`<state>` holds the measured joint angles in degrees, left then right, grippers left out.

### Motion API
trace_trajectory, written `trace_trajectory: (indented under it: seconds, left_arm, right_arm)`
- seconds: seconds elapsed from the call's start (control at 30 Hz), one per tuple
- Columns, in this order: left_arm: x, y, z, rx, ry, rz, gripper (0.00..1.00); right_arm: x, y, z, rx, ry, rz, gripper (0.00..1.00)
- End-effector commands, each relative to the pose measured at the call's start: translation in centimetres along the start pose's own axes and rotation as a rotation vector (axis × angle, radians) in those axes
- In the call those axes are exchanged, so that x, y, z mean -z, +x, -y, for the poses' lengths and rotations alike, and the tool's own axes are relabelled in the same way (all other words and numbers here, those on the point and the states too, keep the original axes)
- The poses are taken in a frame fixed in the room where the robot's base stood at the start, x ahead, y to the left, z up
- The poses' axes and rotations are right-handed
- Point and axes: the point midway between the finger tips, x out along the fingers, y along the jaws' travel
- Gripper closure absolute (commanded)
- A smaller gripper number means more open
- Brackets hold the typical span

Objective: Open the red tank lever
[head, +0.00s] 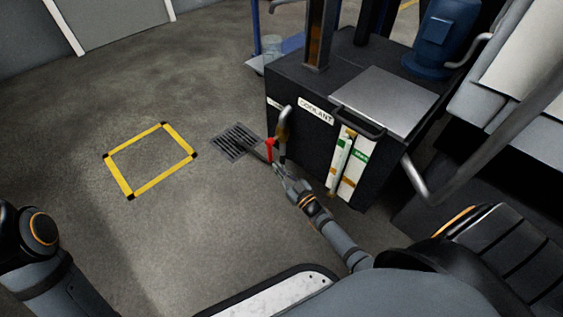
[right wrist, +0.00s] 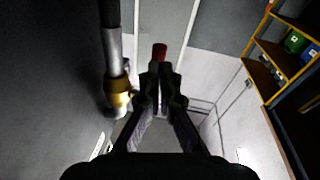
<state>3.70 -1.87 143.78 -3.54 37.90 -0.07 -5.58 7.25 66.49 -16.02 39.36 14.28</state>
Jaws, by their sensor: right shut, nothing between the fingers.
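The red lever (head: 270,147) shows in the head view at the left front of the black coolant tank (head: 305,150), beside a bent metal pipe (head: 284,125). My right gripper (head: 279,170) is just below and right of the lever, shut and empty. In the right wrist view the red lever end (right wrist: 159,52) shows just beyond the shut fingertips (right wrist: 160,72); I cannot tell whether they touch it. The pipe with a brass-coloured fitting (right wrist: 118,88) stands left of the fingers there. My left gripper is not in view; only part of my left arm shows.
A floor grate (head: 235,141) lies left of the lever. A yellow-marked square (head: 151,160) on the floor is empty, with clear floor around it. A blue trolley (head: 272,55) stands behind the tank. In the right wrist view a shelf (right wrist: 285,60) stands at the right.

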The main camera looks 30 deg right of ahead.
Motion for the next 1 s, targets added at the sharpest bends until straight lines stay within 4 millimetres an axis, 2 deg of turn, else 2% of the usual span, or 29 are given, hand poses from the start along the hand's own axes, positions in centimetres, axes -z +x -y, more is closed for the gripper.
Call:
trace_trajectory:
  seconds: [0.03,0.2,0.4,0.53,0.87,0.93,0.97,1.0]
  left_arm:
    - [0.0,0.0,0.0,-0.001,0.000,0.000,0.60]
    - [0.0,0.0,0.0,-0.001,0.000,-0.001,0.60]
    - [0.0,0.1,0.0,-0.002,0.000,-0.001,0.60]
    - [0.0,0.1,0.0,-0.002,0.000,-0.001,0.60]
    - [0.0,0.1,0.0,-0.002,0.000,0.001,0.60]
    - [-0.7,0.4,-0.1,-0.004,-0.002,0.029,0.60]
    - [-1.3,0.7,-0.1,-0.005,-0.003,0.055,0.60]
    - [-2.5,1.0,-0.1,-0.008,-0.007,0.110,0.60]
  right_arm:
    - [-0.1,-1.4,0.0,0.001,0.000,0.004,1.00]
    - [-0.1,-5.7,0.0,0.001,0.001,0.003,1.00]
    - [0.0,-9.1,0.0,0.000,0.001,-0.001,1.00]
    - [0.0,-9.9,0.0,0.000,0.001,-0.001,1.00]
    - [0.1,-10.0,0.0,-0.001,0.001,-0.002,1.00]
    - [1.4,-9.5,-0.1,-0.006,0.001,-0.007,1.00]
    - [2.6,-9.1,-0.2,-0.010,0.001,-0.012,1.00]
    - [4.7,-8.4,-0.3,-0.020,0.001,-0.018,1.00]
